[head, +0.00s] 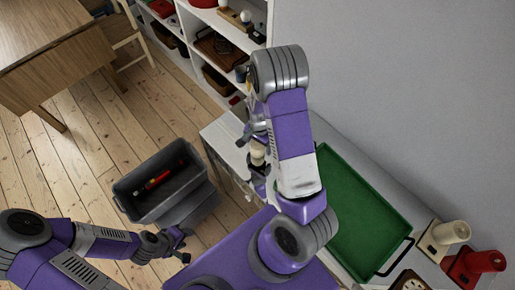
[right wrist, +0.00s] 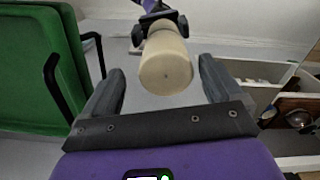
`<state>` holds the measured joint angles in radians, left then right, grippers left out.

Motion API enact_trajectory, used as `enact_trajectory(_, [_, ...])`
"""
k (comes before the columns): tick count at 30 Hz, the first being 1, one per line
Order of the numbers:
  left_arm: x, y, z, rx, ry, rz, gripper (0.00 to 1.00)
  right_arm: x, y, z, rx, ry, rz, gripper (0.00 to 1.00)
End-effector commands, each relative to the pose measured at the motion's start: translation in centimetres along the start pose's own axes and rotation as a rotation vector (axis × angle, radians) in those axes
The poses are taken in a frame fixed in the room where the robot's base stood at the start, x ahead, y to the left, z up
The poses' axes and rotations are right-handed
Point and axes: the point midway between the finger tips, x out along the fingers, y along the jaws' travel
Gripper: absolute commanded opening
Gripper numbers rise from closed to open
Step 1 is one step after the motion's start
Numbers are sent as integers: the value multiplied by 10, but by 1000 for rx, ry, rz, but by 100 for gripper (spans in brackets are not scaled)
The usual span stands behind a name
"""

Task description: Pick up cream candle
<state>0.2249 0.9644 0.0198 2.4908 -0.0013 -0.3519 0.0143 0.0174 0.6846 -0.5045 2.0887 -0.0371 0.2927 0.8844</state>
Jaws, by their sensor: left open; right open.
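A cream candle (right wrist: 166,62) shows in the right wrist view, its round end facing the camera. It lies between the two spread fingers of my right gripper (right wrist: 161,78), with gaps on both sides. In the head view a small cream part (head: 257,152) shows beside my right forearm, which hides much of the area. My right gripper is open there, over the white cabinet. My left gripper (head: 176,242) is open and empty, low beside a grey bin.
The grey bin (head: 130,208) on the floor holds red and dark items. A green tray (head: 345,235) lies on the white cabinet. White shelves (head: 203,45) stand behind, a wooden table (head: 45,30) far left.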

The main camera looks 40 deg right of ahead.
Motion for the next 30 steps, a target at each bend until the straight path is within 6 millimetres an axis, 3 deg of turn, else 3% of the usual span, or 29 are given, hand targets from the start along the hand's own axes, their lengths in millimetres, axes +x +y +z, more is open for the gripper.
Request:
enact_trajectory(8, [4,-1,0,0,0,0,46,40,-5,-2,0,-1,1,93])
enact_trajectory(17, [4,-1,0,0,0,0,46,44,-6,-2,0,1,-1,93])
enact_trajectory(30, [4,-1,0,0,0,0,46,44,-6,-2,0,1,-1,27])
